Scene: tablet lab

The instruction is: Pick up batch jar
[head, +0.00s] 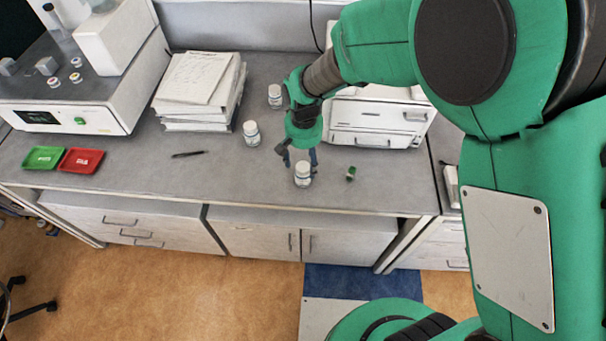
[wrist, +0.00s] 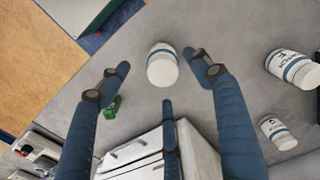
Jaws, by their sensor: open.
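A white lidded jar (head: 302,174) stands upright on the grey bench near its front edge, and in the wrist view this jar (wrist: 162,66) lies between my fingertips. My gripper (head: 298,158) is open, pointing down just behind and above this jar. Its blue fingers (wrist: 157,68) are spread with gaps on both sides of the jar, and nothing is held. Two similar jars stand farther back, a middle jar (head: 251,134) and a rear jar (head: 274,96). I cannot tell from the labels which is the batch jar.
A small green item (head: 350,173) lies right of the near jar. A white drawer unit (head: 372,128) stands behind it. A paper stack (head: 200,92), a dark pen (head: 188,154), a green tray (head: 44,157) and a red tray (head: 81,160) are to the left. Bench between is clear.

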